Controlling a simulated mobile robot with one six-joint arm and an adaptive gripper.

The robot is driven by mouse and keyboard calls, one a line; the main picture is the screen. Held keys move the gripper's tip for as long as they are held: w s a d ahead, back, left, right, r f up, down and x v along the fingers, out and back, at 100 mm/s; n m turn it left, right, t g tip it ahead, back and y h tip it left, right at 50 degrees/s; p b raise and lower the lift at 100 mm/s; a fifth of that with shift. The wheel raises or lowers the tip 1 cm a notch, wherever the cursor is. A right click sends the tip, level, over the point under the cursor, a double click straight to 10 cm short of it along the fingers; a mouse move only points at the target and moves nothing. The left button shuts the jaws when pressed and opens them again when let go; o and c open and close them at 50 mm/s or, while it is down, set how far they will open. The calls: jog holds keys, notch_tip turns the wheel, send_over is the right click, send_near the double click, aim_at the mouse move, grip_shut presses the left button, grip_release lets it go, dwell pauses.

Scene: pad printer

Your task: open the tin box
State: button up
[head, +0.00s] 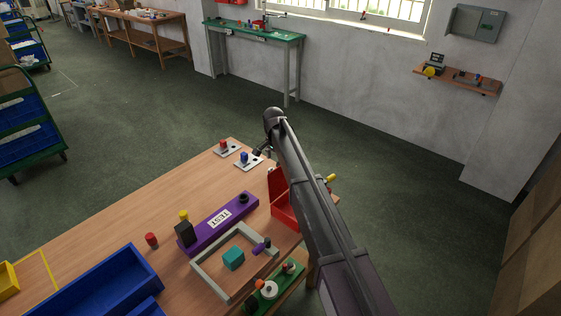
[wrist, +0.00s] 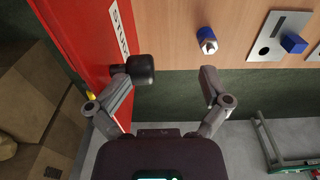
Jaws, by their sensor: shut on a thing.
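The red tin box (head: 284,217) stands at the right edge of the wooden table, partly hidden behind my arm. Its red lid (head: 277,184) stands raised at a steep angle over the box. In the wrist view the lid (wrist: 82,38) fills the upper left, with a white lettered label and a black knob (wrist: 141,69) on its face. In the head view my gripper is mostly hidden by my arm.
A purple block marked TEST (head: 219,219), a grey frame (head: 207,274) around a teal cube (head: 234,258), and a blue bin (head: 105,285) are left of the box. Plates with a red knob (head: 223,145) and a blue knob (head: 245,158) lie behind. A blue cylinder (wrist: 206,36) is near the right finger.

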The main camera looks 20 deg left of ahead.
jog(key=w+a+p, duration=0.1)
jog(key=w+a, duration=0.2)
jog(key=a, duration=0.4)
jog(key=w+a, duration=0.2)
jog(key=a, duration=0.5)
jog(key=shift+w+f+p, duration=0.3)
jog(key=shift+w+p, duration=0.05)
jog(key=shift+w, duration=0.05)
dwell(1.2)
dwell(0.8)
